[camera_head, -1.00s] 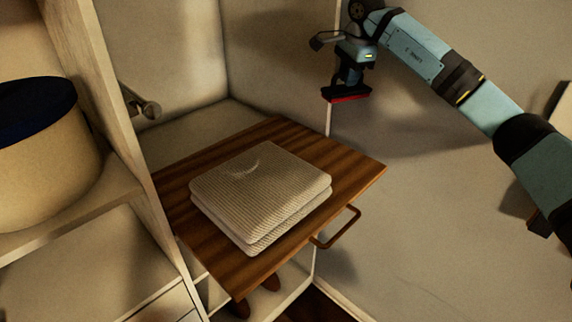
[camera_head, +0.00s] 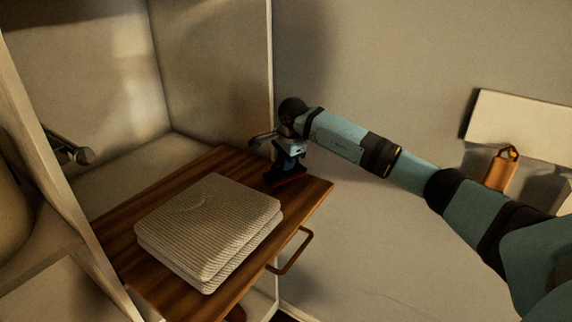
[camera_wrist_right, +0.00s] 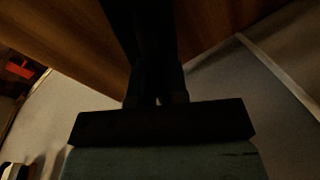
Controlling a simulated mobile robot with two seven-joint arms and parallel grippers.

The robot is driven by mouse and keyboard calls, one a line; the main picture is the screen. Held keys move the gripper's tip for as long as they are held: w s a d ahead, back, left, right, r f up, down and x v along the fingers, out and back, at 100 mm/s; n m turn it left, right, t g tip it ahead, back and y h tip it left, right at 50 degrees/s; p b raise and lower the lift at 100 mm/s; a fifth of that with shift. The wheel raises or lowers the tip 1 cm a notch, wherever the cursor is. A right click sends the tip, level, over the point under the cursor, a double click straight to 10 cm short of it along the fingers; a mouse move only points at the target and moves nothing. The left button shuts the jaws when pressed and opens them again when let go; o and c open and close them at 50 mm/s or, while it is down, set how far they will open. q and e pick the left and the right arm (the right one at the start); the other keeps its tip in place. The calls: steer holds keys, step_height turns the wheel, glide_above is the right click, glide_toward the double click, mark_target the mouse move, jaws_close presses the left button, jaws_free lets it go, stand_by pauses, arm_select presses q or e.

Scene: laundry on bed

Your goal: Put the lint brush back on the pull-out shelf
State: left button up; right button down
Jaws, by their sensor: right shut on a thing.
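The lint brush (camera_head: 289,181), dark with a red lower edge, is at the far right corner of the wooden pull-out shelf (camera_head: 318,192). My right gripper (camera_head: 288,163) is shut on it from above. The brush is at or just above the wood; I cannot tell whether it touches. In the right wrist view the shelf (camera_wrist_right: 215,18) fills the top, and my gripper (camera_wrist_right: 158,98) shows as dark shapes; the brush cannot be made out there. My left gripper is not in view.
A folded ribbed beige cloth stack (camera_head: 210,230) covers the middle of the shelf. A brown handle (camera_head: 292,252) is on its front edge. The cabinet side wall (camera_head: 215,75) stands behind. A white wall-mounted panel (camera_head: 525,130) and an orange-brown hanging thing (camera_head: 500,173) are at right.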

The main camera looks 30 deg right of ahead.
steer(key=shift+f, duration=0.65)
steer(key=c, duration=1.1)
jaws_free()
steer(key=shift+f, duration=0.1)
steer(key=shift+c, duration=0.2)
